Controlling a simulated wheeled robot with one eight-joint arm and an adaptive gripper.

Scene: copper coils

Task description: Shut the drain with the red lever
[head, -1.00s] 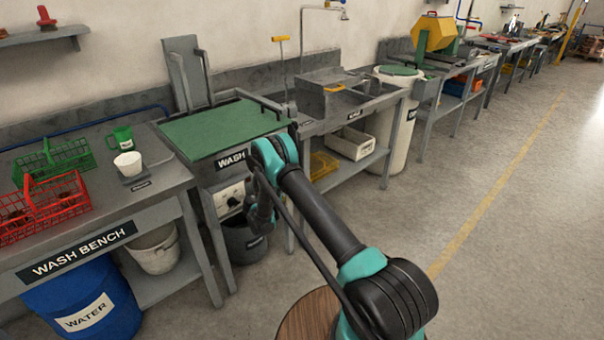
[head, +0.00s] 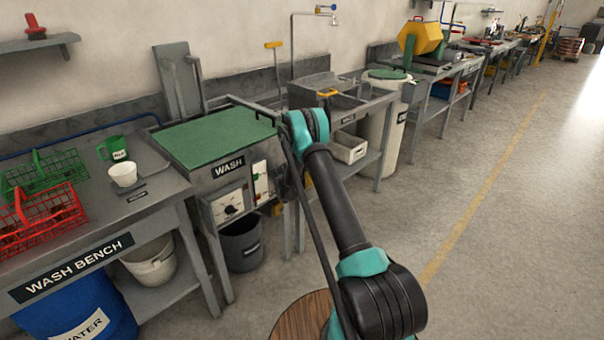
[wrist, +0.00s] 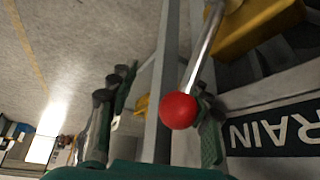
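The red lever's round knob (wrist: 180,110) is large in the wrist view, at the end of a bare metal rod (wrist: 205,45). The drain label (wrist: 275,135) shows upside down beside it. My gripper (wrist: 160,95) is open, with its fingers well apart. The knob lies between them in the picture, close to the right finger; I cannot tell whether they touch. In the head view my gripper (head: 285,182) is mostly hidden behind my arm, in front of the wash unit (head: 215,140). The lever is not clearly visible there.
The wash bench (head: 150,215) with red (head: 38,218) and green baskets (head: 40,172) is at the left. A dark bucket (head: 242,246) stands under the wash unit. The sink bench (head: 380,105) is right of it. The floor to the right is clear.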

